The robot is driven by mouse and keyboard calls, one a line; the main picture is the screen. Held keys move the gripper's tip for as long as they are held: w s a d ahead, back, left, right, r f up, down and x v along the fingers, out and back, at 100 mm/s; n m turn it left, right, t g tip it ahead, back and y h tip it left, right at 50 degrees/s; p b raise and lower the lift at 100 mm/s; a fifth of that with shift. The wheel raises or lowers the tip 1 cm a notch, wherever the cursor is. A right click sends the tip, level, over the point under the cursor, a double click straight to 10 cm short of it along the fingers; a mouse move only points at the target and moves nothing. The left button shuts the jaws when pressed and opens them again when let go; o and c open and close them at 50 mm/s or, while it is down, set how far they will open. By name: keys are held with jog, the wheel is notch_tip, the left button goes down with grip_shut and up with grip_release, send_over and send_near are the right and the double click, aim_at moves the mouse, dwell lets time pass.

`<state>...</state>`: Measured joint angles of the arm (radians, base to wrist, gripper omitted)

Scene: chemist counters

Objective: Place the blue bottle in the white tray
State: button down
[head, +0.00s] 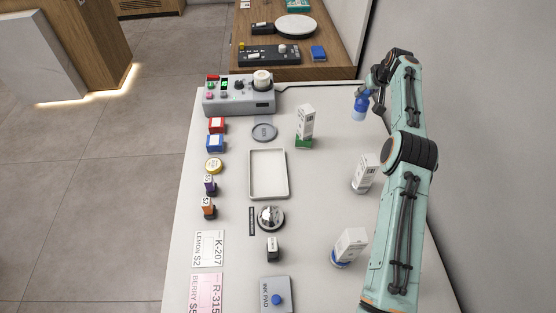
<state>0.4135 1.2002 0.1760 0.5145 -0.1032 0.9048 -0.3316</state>
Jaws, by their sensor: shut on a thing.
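The blue bottle (361,103) is near the far right of the white counter, roughly upright. My gripper (372,92) is shut on its upper part; the fingers are small and partly hidden by the arm. I cannot tell whether the bottle's base touches the counter. The white tray (251,172) lies flat and empty in the middle of the counter, nearer and to the left of the bottle.
A white box with a green base (305,128) stands between bottle and tray. Two more white boxes (365,174) (349,246) stand along the right side. A bell (271,217) is just nearer than the tray, and a grey dish (264,132) is just beyond it. A grey control box (239,95) is at the back left.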

jog(key=shift+w, duration=0.15)
jog(key=s+a+f+n+g+y, duration=0.1)
jog(key=s+a+f+n+y, duration=0.1)
jog(key=s+a+f+n, duration=0.3)
jog(key=s+a+f+n+y, duration=0.1)
jog(key=s+a, duration=0.1)
jog(key=a, duration=0.4)
jog(key=s+a+r+n+g+y, duration=0.1)
jog(key=s+a+r, duration=0.2)
jog(key=s+a, duration=0.25)
jog(key=s+a+r+n, duration=0.2)
jog(key=s+a+r, duration=0.15)
jog(key=s, duration=0.35)
jog(key=s+a+r+n+g+y, duration=0.1)
jog(key=s+a+r, duration=0.1)
jog(key=s+a, duration=0.35)
jog(key=shift+w+a+f, duration=0.45)
jog(key=shift+w+f, duration=1.55)
jog(key=shift+w, duration=0.15)
jog(key=shift+w+a+f, duration=0.4)
jog(key=shift+w+f, duration=1.6)
jog(key=shift+w, duration=0.2)
jog(key=shift+w+a+f, duration=0.45)
jog(key=shift+w+f, duration=1.55)
jog(key=shift+w, duration=0.15)
jog(key=shift+f, duration=0.15)
